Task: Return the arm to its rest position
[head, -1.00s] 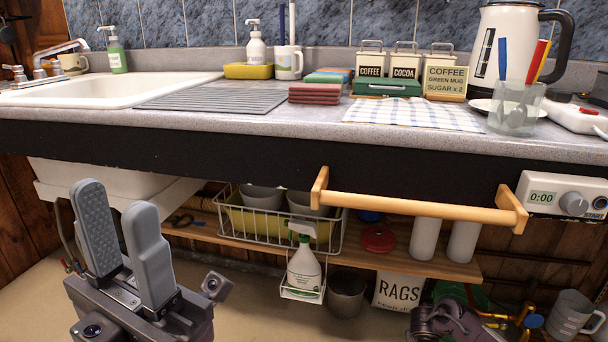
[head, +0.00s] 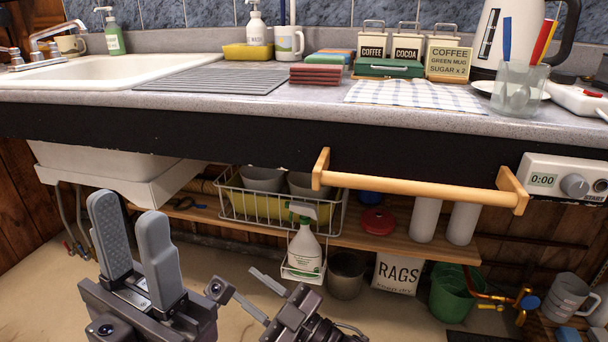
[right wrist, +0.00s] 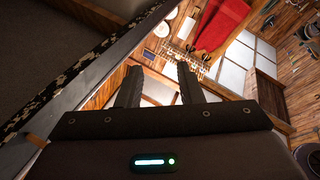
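My left gripper (head: 128,212) stands at the lower left of the head view, fingers pointing up, in front of the counter. Its grey fingers are apart with nothing between them. My right gripper (head: 246,286) is low at the bottom centre of the head view, left of the grey bin. Its fingers point up and left. In the right wrist view my right gripper (right wrist: 158,80) has its two dark fingers apart and empty, with a wooden wall and a red cloth (right wrist: 222,25) beyond.
The counter (head: 300,112) with a wooden rail (head: 415,188) on its front edge stands ahead. Below are a shelf (head: 350,235), a wire basket (head: 270,215), a spray bottle (head: 304,250), a grey bin (head: 346,275) and a green bucket (head: 452,295). Open floor lies at the lower left.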

